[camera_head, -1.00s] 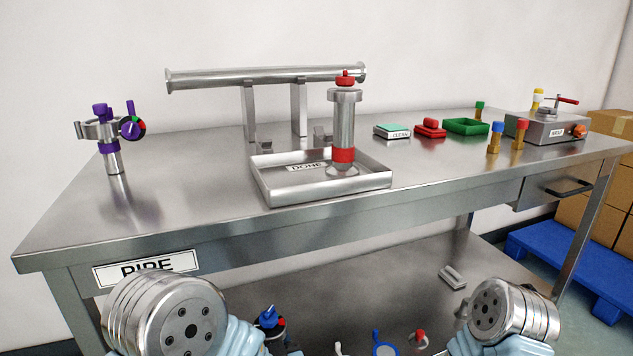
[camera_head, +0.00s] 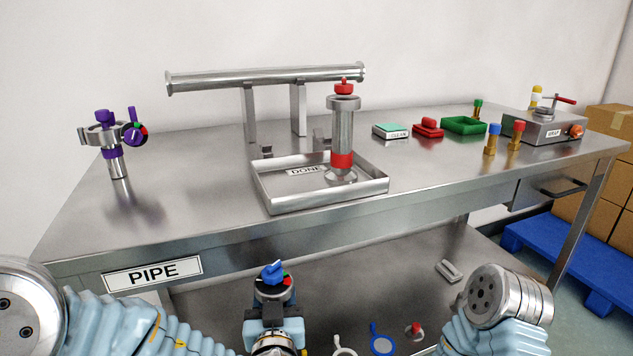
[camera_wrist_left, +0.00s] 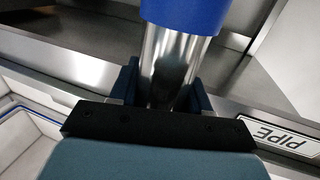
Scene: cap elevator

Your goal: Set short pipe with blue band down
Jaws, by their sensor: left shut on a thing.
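The short pipe with a blue band shows in the left wrist view, with its blue band (camera_wrist_left: 185,12) at the top edge and bare shiny metal below. My left gripper (camera_wrist_left: 163,88) is shut on the bare metal, one dark finger on each side. In the head view, the pipe's blue-topped cap (camera_head: 273,272), with a black, red and green dial, shows above my left gripper (camera_head: 275,325) in front of the table edge. The pipe's lower end is hidden. My right arm shows at the lower right, but its gripper is out of view.
The DONE tray (camera_head: 325,200) holds an upright red-banded pipe (camera_head: 342,130). A purple-banded pipe (camera_head: 116,160) stands at the table's left. The bare tabletop (camera_head: 195,180) between them is clear. A long pipe on supports (camera_head: 265,78) stands behind.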

